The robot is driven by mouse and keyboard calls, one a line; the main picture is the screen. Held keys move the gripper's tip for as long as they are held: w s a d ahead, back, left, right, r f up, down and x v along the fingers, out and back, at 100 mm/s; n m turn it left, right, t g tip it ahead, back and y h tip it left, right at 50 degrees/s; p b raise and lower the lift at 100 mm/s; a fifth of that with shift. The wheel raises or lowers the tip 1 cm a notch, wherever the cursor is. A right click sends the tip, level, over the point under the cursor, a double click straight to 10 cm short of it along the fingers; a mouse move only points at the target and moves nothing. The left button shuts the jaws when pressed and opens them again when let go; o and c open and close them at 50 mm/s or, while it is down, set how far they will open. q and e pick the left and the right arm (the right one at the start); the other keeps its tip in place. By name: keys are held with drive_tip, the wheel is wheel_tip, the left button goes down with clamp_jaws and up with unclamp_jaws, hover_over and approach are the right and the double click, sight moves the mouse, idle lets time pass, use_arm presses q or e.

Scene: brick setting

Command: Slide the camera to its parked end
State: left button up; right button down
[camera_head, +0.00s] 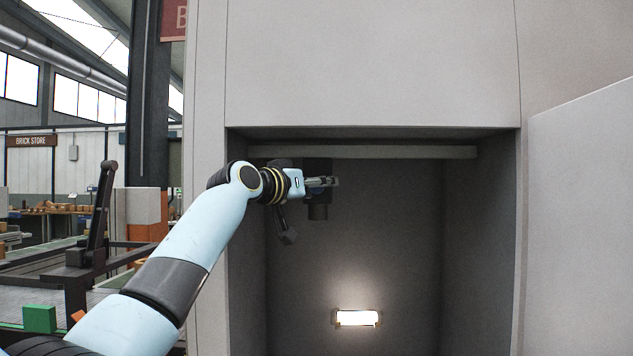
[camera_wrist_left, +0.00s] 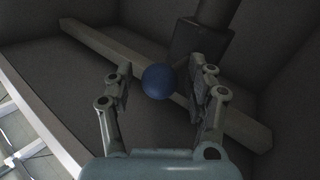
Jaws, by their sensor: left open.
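The camera (camera_head: 317,206) is a dark block with a round lower part. It hangs under a pale rail (camera_head: 420,152) near the top of a grey cabinet recess, towards the rail's left end. My left gripper (camera_head: 332,182) is in front of the camera and hides part of it. In the left wrist view the camera (camera_wrist_left: 198,42) is a dark box beyond the fingers, beside the rail (camera_wrist_left: 90,42). A blue ball-shaped knob (camera_wrist_left: 158,82) shows between the open fingers of my left gripper (camera_wrist_left: 167,74); I cannot tell whether they touch it. My right gripper is not in view.
The recess has a left wall, a right wall (camera_head: 480,230) and a lit lamp (camera_head: 357,318) low on its back. A pale open door or panel (camera_head: 585,210) stands at the right. The recess right of the camera, under the rail, is clear.

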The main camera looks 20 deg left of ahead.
use_arm(q)
drive_tip(key=shift+w, duration=0.1)
clamp_jaws()
idle(0.4)
